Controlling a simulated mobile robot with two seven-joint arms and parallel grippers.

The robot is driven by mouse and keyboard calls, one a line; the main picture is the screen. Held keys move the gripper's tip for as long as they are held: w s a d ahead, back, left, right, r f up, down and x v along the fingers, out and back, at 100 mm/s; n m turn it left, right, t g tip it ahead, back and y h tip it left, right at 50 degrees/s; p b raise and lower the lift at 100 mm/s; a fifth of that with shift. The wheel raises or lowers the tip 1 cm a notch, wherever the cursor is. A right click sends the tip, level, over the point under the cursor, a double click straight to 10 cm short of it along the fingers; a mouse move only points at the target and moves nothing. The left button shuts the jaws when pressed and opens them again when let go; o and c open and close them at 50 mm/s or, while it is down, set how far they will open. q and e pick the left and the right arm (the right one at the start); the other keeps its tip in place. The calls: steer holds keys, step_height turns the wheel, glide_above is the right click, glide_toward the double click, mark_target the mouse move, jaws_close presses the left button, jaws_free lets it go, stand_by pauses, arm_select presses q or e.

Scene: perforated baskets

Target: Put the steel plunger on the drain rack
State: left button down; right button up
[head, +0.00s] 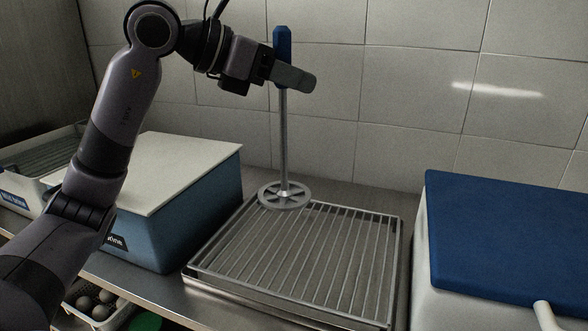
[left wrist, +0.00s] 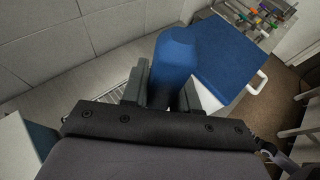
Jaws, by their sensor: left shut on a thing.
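The steel plunger (head: 285,140) has a blue handle, a long steel rod and a perforated round disc at its foot. It hangs upright over the back left part of the drain rack (head: 330,265). I cannot tell whether the disc touches the bars. My left gripper (head: 293,76) is shut on the plunger's blue handle, at the top of the rod. In the left wrist view the blue handle (left wrist: 172,62) stands between the two fingers. The drain rack is a framed steel grid lying on the counter. My right gripper is not in view.
A blue box with a white lid (head: 185,165) stands left of the rack. A white container with a blue lid (head: 510,235) stands right of it. A tiled wall (head: 380,90) is close behind. A tray with several dark balls (head: 95,305) is at lower left.

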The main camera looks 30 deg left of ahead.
arm_select(q)
steer(key=b, duration=0.3)
glide_above(292, 192)
step_height(292, 192, down, 13)
steer(key=shift+w+f, duration=0.1)
steer(key=shift+f, duration=0.15)
steer(key=c, duration=1.3)
jaws_free()
steer(key=shift+f, duration=0.15)
steer(key=o, duration=0.4)
steer(key=shift+o, duration=0.2)
